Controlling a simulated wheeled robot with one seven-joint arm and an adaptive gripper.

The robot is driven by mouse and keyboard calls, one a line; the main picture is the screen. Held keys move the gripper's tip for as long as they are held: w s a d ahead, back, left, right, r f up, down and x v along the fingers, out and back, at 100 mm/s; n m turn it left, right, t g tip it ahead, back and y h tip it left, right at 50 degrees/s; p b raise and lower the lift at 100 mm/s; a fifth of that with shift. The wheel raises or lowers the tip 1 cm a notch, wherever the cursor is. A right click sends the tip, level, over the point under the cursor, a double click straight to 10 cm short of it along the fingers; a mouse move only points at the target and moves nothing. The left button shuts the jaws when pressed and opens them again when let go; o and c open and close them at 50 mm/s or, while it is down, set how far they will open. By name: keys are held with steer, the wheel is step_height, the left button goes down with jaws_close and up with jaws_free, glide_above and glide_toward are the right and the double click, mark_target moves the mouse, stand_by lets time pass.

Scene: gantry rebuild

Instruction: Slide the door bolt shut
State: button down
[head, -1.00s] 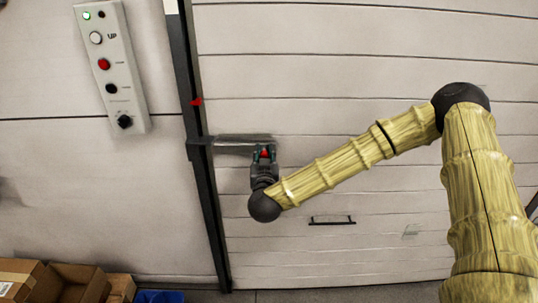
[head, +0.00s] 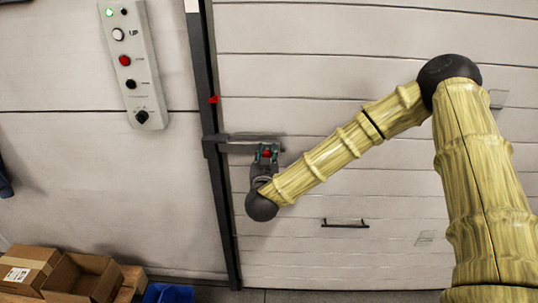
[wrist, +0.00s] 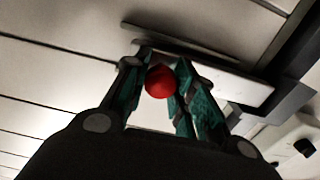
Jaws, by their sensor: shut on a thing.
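The door bolt (head: 240,148) is a grey metal bar lying level across the left edge of the pale panelled door (head: 390,170). Its left end meets a dark bracket (head: 210,146) on the upright post; how deep it sits there I cannot tell. Its round red knob (wrist: 160,82) is between my fingertips in the wrist view. My gripper (head: 267,153) is shut on the knob, near the right end of the bolt, and hides part of it in the head view. The bolt's plate (wrist: 225,78) runs to the right in the wrist view.
The dark post (head: 220,200) stands left of the door. A control panel (head: 133,62) with buttons hangs on the wall to its left. A black door handle (head: 345,224) is low on the right. Cardboard boxes (head: 82,276) and a blue bin (head: 168,293) stand at lower left.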

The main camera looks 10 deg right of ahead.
steer(key=c, duration=1.6)
jaws_free()
steer(key=shift+a, duration=0.2)
steer(key=o, duration=0.4)
steer(key=shift+w+a, duration=0.1)
steer(key=shift+a, duration=0.05)
steer(key=shift+o, duration=0.2)
steer(key=shift+d, duration=0.25)
steer(key=v, duration=1.2)
steer(key=shift+r, duration=0.1)
